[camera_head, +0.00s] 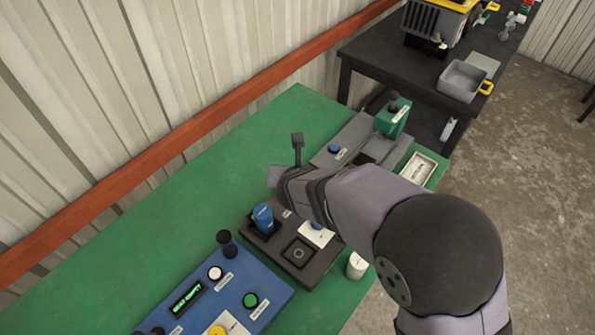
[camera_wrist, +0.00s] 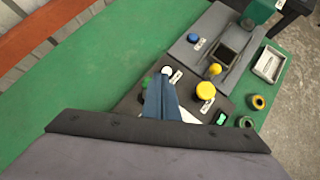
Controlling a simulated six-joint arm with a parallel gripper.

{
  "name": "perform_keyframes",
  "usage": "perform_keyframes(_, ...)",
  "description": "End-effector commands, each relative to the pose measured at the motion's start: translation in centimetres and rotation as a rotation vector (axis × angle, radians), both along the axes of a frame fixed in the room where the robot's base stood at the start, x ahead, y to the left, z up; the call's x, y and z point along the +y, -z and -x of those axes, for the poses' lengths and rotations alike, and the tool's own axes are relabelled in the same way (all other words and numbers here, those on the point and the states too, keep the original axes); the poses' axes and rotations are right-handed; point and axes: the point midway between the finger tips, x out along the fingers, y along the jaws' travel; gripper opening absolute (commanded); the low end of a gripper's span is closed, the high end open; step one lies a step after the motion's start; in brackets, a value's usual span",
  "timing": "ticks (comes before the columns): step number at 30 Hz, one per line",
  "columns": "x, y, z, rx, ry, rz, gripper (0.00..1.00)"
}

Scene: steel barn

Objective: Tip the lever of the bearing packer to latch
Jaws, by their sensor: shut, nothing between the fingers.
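A black-headed lever (camera_head: 297,141) on a thin stem stands upright just behind my gripper (camera_head: 275,177) in the head view; its base is hidden by my arm. I cannot tell whether they touch. I cannot pick the lever out in the wrist view. The gripper is shut and empty; in the wrist view its blue-grey fingers (camera_wrist: 160,88) sit over the left edge of a dark station with a white knob (camera_wrist: 166,71) and a yellow button (camera_wrist: 205,90). Labels are too small to read, so I cannot confirm which machine is the bearing packer.
A blue cylinder (camera_head: 262,218) stands on a dark fixture in front. A blue control panel (camera_head: 262,283) with a black knob sits at the lower front. A grey unit with a blue button (camera_head: 334,149) and a white tray (camera_head: 419,168) lie beyond. The green bench at left is clear.

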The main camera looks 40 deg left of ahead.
Motion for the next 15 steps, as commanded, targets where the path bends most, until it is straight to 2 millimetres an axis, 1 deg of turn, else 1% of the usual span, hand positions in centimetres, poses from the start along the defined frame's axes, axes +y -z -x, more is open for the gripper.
perform_keyframes(1,-0.4,-1.5,0.0,-0.001,0.0,-0.002,0.0)
perform_keyframes(6,-1.6,-3.9,0.3,0.0,0.001,-0.001,0.0)
perform_keyframes(10,-2.2,-5.2,0.4,0.0,0.001,-0.001,0.0)
perform_keyframes(15,-2.7,-6.0,0.5,0.0,0.001,-0.001,0.0)
